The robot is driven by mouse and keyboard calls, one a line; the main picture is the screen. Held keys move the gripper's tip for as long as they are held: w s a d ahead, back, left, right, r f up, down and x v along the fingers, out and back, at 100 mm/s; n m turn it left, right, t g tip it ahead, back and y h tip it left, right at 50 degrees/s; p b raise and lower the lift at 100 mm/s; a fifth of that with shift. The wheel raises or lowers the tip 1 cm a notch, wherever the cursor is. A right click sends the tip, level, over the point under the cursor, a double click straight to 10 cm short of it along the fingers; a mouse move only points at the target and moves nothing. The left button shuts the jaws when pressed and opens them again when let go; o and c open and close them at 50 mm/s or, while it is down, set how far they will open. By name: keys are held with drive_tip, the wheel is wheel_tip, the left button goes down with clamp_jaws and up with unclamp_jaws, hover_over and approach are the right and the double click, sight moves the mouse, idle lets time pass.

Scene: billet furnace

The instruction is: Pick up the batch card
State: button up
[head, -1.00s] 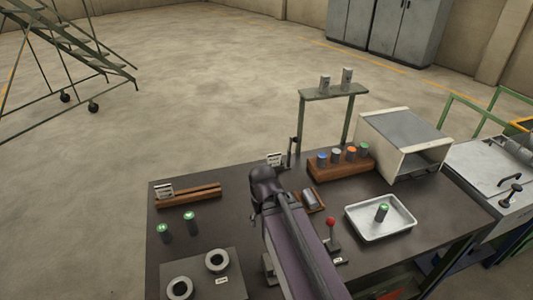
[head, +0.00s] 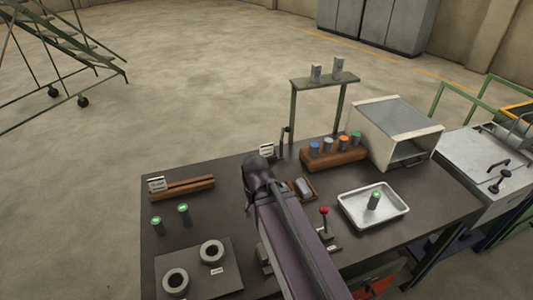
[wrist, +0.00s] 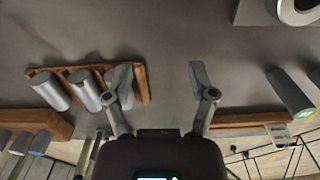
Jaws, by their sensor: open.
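A small white card with dark print (head: 156,185) stands at the left end of a slotted wooden holder (head: 190,189) at the table's back left. It looks like the batch card, though its print is too small to read. In the wrist view a pale card (wrist: 281,133) shows by the holder (wrist: 240,120), low at the right. My gripper (wrist: 158,72) is open and empty, with bare dark tabletop between its fingers. The card is off to the side of the fingers, apart from them. In the head view my arm hides most of the gripper.
A wooden tray with grey cylinders (wrist: 85,88) lies close to the left finger. Two green-topped cylinders (head: 182,212) stand before the holder. Another white sign (head: 266,150) stands at the back edge. A metal tray (head: 352,207) and red-knobbed lever (head: 324,211) are right.

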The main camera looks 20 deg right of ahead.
drive_tip(key=o, duration=0.3)
drive_tip(key=shift+o, duration=0.4)
drive_tip(key=shift+w+r, duration=0.1)
drive_tip(key=shift+w, duration=0.15)
drive_tip(key=w+d+r+p, duration=0.3)
drive_tip(key=w+d, duration=0.2)
drive_tip(key=w, duration=0.6)
drive_tip(key=w+d+r+p, duration=0.3)
drive_tip(key=w+d, duration=0.2)
drive_tip(key=w, duration=0.6)
drive_tip(key=w+d+r+p, duration=0.3)
drive_tip(key=w+d, duration=0.2)
drive_tip(key=w, duration=0.6)
drive_tip(key=shift+w+r, duration=0.15)
drive_tip(key=shift+r, duration=0.05)
drive_tip(key=shift+f, duration=0.1)
drive_tip(key=b, duration=0.8)
hover_over(267, 152)
drive_tip(key=f, duration=0.8)
drive_tip(key=shift+w+f, duration=0.2)
drive_tip(key=shift+f, duration=0.05)
drive_tip(key=shift+f, duration=0.1)
